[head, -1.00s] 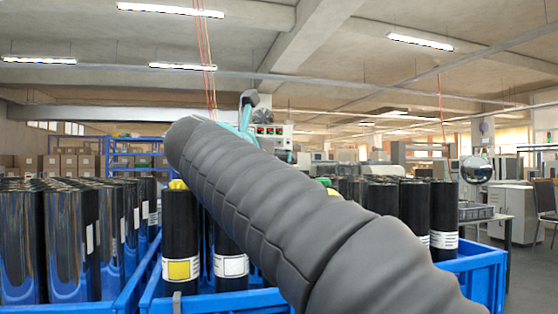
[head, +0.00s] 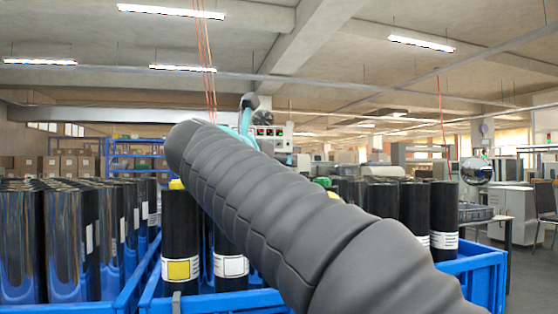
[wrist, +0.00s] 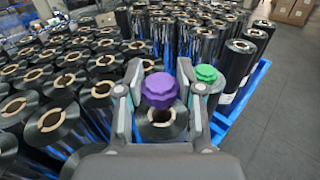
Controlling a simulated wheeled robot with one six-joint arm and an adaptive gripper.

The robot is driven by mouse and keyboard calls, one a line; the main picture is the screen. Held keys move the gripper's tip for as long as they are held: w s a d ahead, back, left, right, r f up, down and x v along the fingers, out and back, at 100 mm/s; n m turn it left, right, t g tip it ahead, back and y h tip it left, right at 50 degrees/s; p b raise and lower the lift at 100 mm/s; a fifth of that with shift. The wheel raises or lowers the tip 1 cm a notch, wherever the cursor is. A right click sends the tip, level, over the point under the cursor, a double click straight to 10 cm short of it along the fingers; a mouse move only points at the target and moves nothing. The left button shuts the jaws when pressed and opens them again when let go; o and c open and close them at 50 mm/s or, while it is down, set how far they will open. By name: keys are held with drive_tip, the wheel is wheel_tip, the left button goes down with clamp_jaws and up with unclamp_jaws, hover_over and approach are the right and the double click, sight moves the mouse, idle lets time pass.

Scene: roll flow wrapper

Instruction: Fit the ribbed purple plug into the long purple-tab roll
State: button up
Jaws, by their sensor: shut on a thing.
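The ribbed purple plug (wrist: 160,90) is between the fingertips of my gripper (wrist: 161,88), which is shut on it in the wrist view. Just below it in the picture is a dark roll (wrist: 161,132) with an open core ring, partly covered by the plug. The gap between plug and core cannot be judged. No purple tab is visible on this roll. In the head view my grey arm crosses the middle and hides my gripper and the plug.
A green plug (wrist: 206,73) sits in a roll just right of my gripper. Many upright rolls crowd the left (wrist: 60,85) and far side. A blue crate edge (wrist: 258,78) and open floor (wrist: 285,110) lie to the right. A yellow-label roll (head: 181,240) stands in front.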

drive_tip(key=shift+f+b, duration=0.55)
drive_tip(key=shift+f, duration=0.35)
idle(0.4)
drive_tip(key=o, duration=0.5)
drive_tip(key=shift+c, duration=0.2)
drive_tip(key=p+v, duration=0.1)
drive_tip(key=v, duration=1)
idle(0.4)
idle(0.4)
